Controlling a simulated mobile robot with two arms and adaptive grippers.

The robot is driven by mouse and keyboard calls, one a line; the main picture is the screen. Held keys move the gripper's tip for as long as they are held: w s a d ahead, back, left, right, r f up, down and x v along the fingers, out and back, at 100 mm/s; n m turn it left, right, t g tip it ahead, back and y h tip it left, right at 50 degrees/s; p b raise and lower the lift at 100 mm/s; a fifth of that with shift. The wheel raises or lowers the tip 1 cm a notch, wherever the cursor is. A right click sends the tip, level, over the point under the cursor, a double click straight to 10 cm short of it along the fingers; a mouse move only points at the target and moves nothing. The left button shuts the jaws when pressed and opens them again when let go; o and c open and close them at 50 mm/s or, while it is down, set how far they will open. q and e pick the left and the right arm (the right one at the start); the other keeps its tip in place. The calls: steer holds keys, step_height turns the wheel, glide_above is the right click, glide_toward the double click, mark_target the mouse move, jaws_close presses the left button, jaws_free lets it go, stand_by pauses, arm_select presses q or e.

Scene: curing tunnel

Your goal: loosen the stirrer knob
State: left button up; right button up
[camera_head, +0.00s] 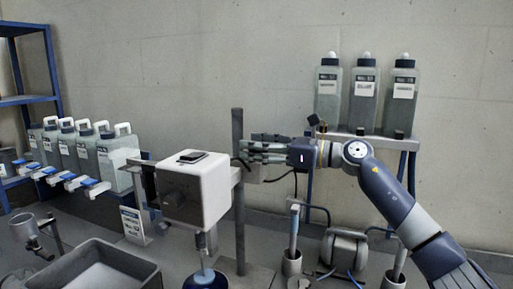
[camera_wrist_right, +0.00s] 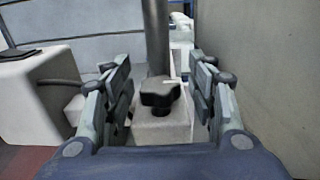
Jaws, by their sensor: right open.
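The stirrer knob (camera_wrist_right: 160,94) is a black lobed knob on a pale clamp block (camera_wrist_right: 163,128) beside the upright rod (camera_wrist_right: 156,35). My right gripper (camera_head: 260,150) reaches in from the right towards the rod (camera_head: 239,215). In the right wrist view its fingers stand open on either side of the knob, with visible gaps and no contact that I can see. In the head view the gripper covers the knob, so I cannot make it out there. The white stirrer head (camera_head: 215,190) is left of the rod. My left gripper is in neither view.
A grey tray (camera_head: 105,270) is at the front left. Several jugs with blue taps (camera_head: 118,165) line the left. Three bottles (camera_head: 364,95) stand on a shelf behind my right arm. A wall closes the back.

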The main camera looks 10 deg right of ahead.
steer(key=shift+s, duration=0.1)
steer(key=v, duration=1.2)
steer(key=shift+f, duration=0.1)
